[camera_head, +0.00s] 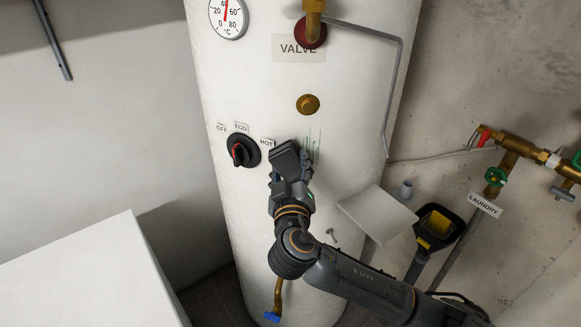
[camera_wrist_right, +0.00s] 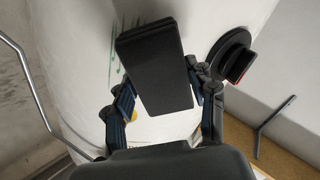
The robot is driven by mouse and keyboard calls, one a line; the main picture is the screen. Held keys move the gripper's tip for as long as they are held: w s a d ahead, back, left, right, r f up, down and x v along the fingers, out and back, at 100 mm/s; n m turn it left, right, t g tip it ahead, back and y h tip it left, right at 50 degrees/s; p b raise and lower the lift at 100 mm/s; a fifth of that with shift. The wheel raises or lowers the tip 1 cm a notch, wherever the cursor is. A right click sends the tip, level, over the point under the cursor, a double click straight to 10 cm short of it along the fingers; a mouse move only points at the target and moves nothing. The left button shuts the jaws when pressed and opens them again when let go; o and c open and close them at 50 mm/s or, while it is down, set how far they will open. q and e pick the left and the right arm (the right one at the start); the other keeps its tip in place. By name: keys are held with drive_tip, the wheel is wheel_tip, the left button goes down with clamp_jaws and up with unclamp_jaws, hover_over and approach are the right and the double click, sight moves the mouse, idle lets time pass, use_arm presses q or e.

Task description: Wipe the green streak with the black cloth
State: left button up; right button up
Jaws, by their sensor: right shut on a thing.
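The green streak (camera_head: 313,146) is a patch of thin vertical marks on the white tank (camera_head: 350,120), right of the black dial. Part of the streak (camera_wrist_right: 116,76) also shows in the right wrist view, beside the black cloth (camera_wrist_right: 156,62). The cloth is a dark, flat, folded-looking pad. My right gripper (camera_head: 290,168) is shut on the cloth (camera_head: 285,157) and holds it at the tank front, just left of the streak. I cannot tell whether the cloth touches the tank. My left gripper is not in view.
The black dial (camera_head: 242,150) is close left of the cloth. A brass knob (camera_head: 308,104) and a bent grey pipe (camera_head: 396,90) are above and right. A tilted pale panel (camera_head: 376,213) and brass valves (camera_head: 497,175) are to the right. A white box (camera_head: 90,275) stands lower left.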

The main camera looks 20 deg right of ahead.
sight(290, 154)
drive_tip(key=shift+b+x, duration=0.3)
drive_tip(key=shift+x, duration=0.8)
drive_tip(key=shift+d, duration=0.1)
